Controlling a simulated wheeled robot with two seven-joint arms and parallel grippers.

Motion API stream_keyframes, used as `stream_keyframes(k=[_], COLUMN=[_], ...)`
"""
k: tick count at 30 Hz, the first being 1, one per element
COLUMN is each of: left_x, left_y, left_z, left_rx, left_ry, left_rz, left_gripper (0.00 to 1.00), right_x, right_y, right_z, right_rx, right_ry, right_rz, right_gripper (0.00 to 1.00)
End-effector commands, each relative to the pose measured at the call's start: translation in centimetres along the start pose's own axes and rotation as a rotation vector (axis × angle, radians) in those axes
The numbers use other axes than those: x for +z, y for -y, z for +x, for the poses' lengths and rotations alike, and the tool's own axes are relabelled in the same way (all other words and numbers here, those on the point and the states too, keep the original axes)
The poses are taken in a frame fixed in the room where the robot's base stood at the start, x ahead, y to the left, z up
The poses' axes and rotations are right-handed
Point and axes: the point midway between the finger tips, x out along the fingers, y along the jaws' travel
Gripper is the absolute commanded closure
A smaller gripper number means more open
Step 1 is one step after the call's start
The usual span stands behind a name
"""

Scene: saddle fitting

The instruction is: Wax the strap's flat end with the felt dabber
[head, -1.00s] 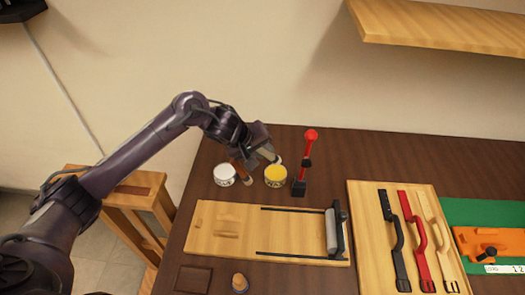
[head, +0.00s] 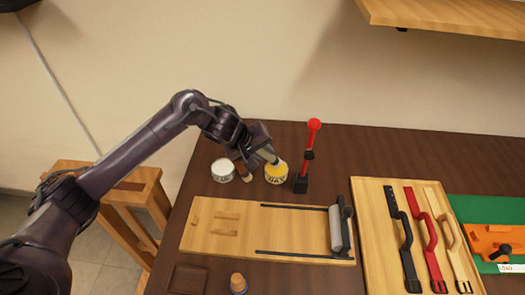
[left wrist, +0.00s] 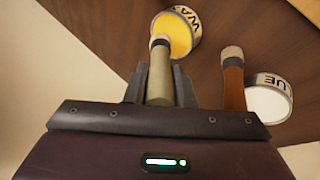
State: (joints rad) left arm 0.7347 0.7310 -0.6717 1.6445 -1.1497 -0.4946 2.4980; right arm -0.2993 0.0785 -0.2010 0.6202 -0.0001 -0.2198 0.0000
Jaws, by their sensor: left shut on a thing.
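My left gripper (head: 262,152) is shut on the felt dabber, which has a pale handle, a dark band and a light tip; the dabber (left wrist: 160,75) points out between the fingers in the left wrist view. Its tip is at the yellow wax tin (head: 277,177), overlapping the rim of the tin (left wrist: 180,36) in the wrist view; I cannot tell whether it touches the wax. Black (head: 405,250), red (head: 431,240) and tan (head: 447,230) straps lie on a wooden board (head: 372,210) at the right. My right gripper is not in view.
A white glue tin (head: 222,171) and a brown-handled dabber (left wrist: 234,85) stand left of the wax. A red-knobbed lever (head: 313,140) stands close on the right. A wooden jig board with a roller (head: 336,230) lies in front. A corked bottle (head: 238,284) stands nearer.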

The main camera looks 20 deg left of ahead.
Motion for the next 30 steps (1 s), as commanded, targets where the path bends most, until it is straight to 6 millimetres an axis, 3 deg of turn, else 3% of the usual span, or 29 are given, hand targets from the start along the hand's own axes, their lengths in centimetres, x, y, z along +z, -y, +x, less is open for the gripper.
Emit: stream_keyframes(k=[30], left_x=[0.21], left_y=[0.53], left_z=[0.78], left_rx=[0.0], left_ry=[0.0], left_rz=[0.0], left_gripper=[1.0], right_x=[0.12], right_y=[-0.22], right_z=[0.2], right_rx=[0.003], right_ry=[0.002], right_rz=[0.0], right_gripper=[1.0])
